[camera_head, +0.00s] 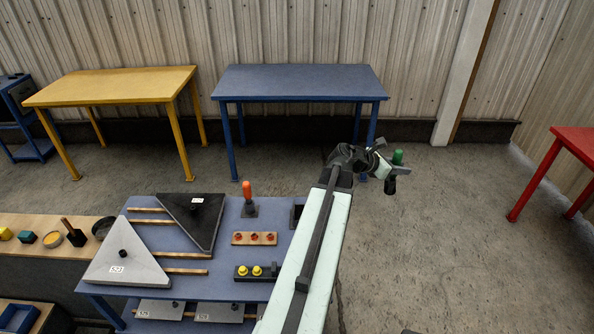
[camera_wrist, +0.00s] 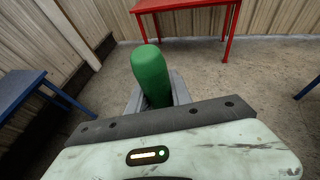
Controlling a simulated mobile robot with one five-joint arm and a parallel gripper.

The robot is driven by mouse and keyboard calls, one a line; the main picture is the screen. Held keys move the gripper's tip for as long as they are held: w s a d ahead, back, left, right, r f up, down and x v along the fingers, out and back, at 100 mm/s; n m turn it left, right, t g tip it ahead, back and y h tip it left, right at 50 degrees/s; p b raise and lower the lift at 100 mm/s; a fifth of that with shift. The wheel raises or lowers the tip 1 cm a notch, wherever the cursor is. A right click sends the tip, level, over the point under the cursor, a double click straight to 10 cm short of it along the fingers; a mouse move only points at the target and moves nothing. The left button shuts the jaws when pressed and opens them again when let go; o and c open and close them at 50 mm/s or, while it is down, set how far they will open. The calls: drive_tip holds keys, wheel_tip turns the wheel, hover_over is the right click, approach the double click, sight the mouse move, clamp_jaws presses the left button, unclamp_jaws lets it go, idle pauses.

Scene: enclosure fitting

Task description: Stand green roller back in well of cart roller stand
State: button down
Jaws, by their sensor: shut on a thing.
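My gripper (camera_head: 393,170) is shut on the green roller (camera_head: 398,157) and holds it in the air over the floor, to the right of the blue cart (camera_head: 222,212). In the wrist view the roller (camera_wrist: 151,72) stands up from the jaws, rounded end up, leaning slightly; its lower part is hidden. On the cart an orange roller (camera_head: 247,189) stands upright in a dark base (camera_head: 249,210). A dark block (camera_head: 297,213) right of it is partly hidden by my arm; I cannot tell whether it has an open well.
The cart also holds a black triangular panel (camera_head: 190,215), a pale one (camera_head: 122,262), a wooden strip with red knobs (camera_head: 254,239) and a black one with yellow knobs (camera_head: 256,272). A blue table (camera_head: 300,82), yellow table (camera_head: 110,86) and red table (camera_head: 576,142) stand around open floor.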

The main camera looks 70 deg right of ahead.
drive_tip(key=w+a+f+n+t+h+b, duration=0.1)
drive_tip(key=w+f+b, duration=0.2)
drive_tip(key=w, duration=0.7)
drive_tip(key=w+a+f+n+t+b, duration=0.1)
drive_tip(key=w+f+b, duration=0.1)
drive_tip(key=w, duration=0.9)
drive_tip(key=w+a+f+n+h+b, duration=0.1)
drive_tip(key=w+f+b, duration=0.2)
drive_tip(key=w, duration=0.7)
drive_tip(key=shift+w+a+f+t+h+b, duration=0.15)
drive_tip(key=shift+f+t+h+b, duration=0.15)
drive_tip(key=shift+f+t+b, duration=0.1)
drive_tip(key=f+b, duration=1.2)
drive_tip(key=shift+s+f+b, duration=0.2)
drive_tip(key=shift+f+b, duration=0.1)
drive_tip(key=c, duration=1.1)
unclamp_jaws()
